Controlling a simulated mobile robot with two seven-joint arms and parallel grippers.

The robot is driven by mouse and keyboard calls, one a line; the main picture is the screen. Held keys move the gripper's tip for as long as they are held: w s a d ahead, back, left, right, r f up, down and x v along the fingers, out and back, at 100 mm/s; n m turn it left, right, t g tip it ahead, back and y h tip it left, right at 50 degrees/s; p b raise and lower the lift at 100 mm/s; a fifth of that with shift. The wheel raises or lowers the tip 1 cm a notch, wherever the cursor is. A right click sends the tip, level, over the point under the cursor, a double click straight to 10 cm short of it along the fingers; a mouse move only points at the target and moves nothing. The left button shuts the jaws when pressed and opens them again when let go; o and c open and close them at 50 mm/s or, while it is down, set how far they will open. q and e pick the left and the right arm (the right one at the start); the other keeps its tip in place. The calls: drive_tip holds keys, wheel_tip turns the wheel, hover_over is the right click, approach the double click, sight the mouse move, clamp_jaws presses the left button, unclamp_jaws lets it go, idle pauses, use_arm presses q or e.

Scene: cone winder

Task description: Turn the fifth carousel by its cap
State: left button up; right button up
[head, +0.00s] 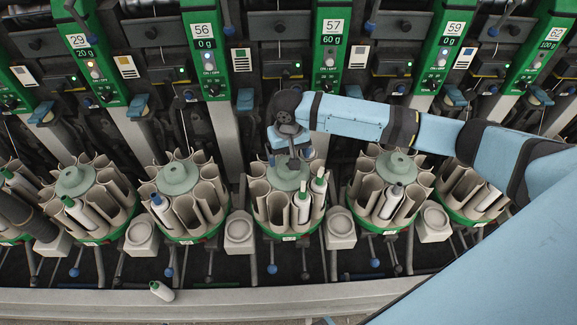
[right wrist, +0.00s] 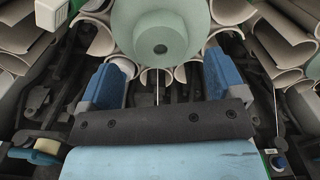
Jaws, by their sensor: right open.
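Several round carousels stand in a row in the head view, each with beige curved pockets and a pale green cap. My right gripper (head: 290,158) is over the middle carousel (head: 287,227), whose cap (head: 287,179) shows just below it, partly hidden. In the right wrist view this cap (right wrist: 160,38) lies at the far ends of the two blue fingers of my open right gripper (right wrist: 167,62), between their line and beyond. I cannot tell whether the fingers touch it. White bobbins stand in some pockets. No number marks which carousel is the fifth. My left gripper is not in view.
Green machine panels numbered 56 (head: 205,45) and 57 (head: 331,50) stand behind. Neighbouring carousels (head: 177,215) (head: 388,213) flank the middle one closely. A loose bobbin (head: 161,291) lies on the front ledge (head: 230,299). A dark ribbed tube (head: 25,216) crosses the far left carousel.

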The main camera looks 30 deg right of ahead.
sight(288, 184)
wheel_tip(288, 184, down, 6)
drive_tip(key=shift+r, duration=0.15)
drive_tip(key=c, duration=1.3)
